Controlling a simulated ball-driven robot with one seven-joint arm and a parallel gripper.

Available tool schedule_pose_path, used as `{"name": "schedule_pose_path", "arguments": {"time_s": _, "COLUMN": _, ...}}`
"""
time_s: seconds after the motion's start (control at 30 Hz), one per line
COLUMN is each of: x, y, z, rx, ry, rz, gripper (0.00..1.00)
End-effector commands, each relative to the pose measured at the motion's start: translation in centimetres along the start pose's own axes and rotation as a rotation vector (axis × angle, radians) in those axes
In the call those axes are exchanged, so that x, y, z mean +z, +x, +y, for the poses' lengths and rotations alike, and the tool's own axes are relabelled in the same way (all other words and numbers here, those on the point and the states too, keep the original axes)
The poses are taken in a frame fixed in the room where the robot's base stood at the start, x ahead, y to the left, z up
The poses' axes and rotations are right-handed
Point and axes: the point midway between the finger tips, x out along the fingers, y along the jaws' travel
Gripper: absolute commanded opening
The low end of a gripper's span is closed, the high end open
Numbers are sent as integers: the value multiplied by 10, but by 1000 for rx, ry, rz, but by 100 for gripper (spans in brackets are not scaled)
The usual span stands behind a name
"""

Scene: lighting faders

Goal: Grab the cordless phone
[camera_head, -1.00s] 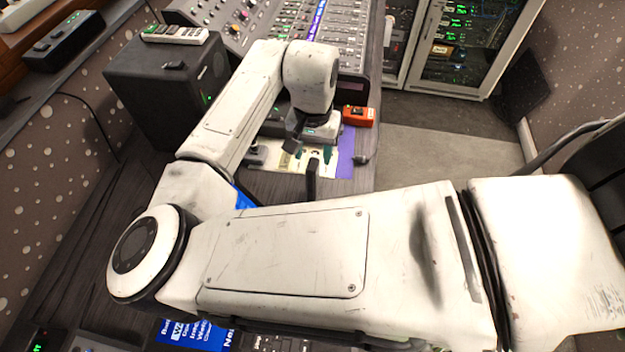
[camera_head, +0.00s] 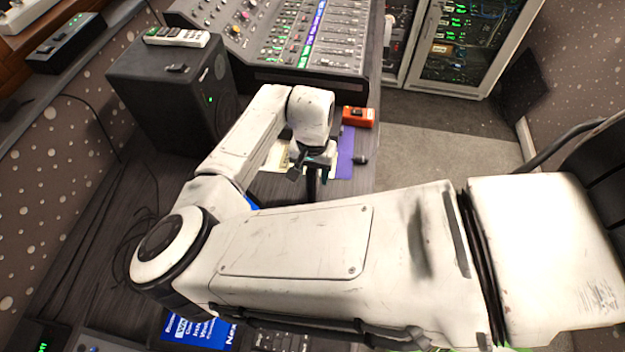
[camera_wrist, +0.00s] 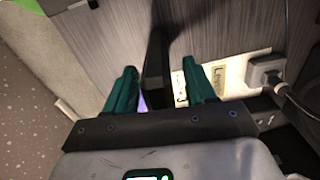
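A dark, narrow upright thing (camera_head: 311,186) stands on the desk just behind my forearm; it may be the cordless phone, but I cannot tell for sure. In the wrist view this black thing (camera_wrist: 156,58) shows between my two green fingertips, with gaps on both sides. My gripper (camera_wrist: 160,82) is open and its fingers are apart. In the head view my gripper (camera_head: 312,160) is right above the dark thing, and my arm hides its lower part.
A mixing console (camera_head: 300,72) is at the back. An orange box (camera_head: 358,116) and a purple sheet (camera_head: 345,150) are right of my gripper. A black speaker (camera_head: 165,95) with a pale button-covered handset or remote (camera_head: 176,37) on top is at left. A plug (camera_wrist: 266,72) with cable is close by.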

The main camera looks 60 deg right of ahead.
Motion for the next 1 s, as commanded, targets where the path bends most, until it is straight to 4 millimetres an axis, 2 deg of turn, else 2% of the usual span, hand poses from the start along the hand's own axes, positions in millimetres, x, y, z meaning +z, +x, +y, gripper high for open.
{"name": "schedule_pose_path", "arguments": {"time_s": 0.07, "x": 0, "y": 0, "z": 0, "rx": 0, "ry": 0, "rz": 0, "gripper": 47}}
{"name": "schedule_pose_path", "arguments": {"time_s": 0.57, "x": 0, "y": 0, "z": 0, "rx": 1, "ry": 0, "rz": 0, "gripper": 0}}
{"name": "schedule_pose_path", "arguments": {"time_s": 1.0, "x": 0, "y": -8, "z": 0, "rx": 1, "ry": 0, "rz": 1, "gripper": 0}}
